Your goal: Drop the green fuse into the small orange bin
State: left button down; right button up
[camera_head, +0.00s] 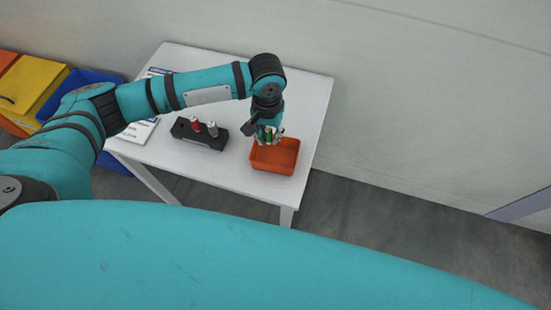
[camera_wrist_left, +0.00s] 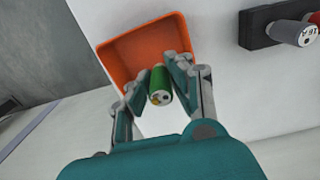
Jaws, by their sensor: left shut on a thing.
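The small orange bin (camera_head: 276,158) stands near the front right of the white table. It also shows in the left wrist view (camera_wrist_left: 117,54), open side toward the camera. My left gripper (camera_head: 267,137) is over the bin's back left part in the head view. It is shut on the green fuse (camera_wrist_left: 159,85), which sits between its fingertips in the left wrist view. A bit of the green fuse (camera_head: 268,134) also shows in the head view. The gap between fuse and bin is hard to judge. My right gripper is not in view.
A black holder (camera_head: 216,143) with a red fuse (camera_head: 195,125) and a grey fuse (camera_head: 212,129) stands left of the bin on the white table (camera_head: 309,100). Printed sheets lie at the table's left. Yellow and blue bins (camera_head: 38,84) stand beyond. The table's right side is clear.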

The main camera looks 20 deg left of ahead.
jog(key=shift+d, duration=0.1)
pick_arm(q)
jog(key=c, duration=1.1)
grip_release()
jog(key=shift+c, duration=0.2)
notch_tip(320, 180, up, 12)
jog(key=shift+f, duration=0.1)
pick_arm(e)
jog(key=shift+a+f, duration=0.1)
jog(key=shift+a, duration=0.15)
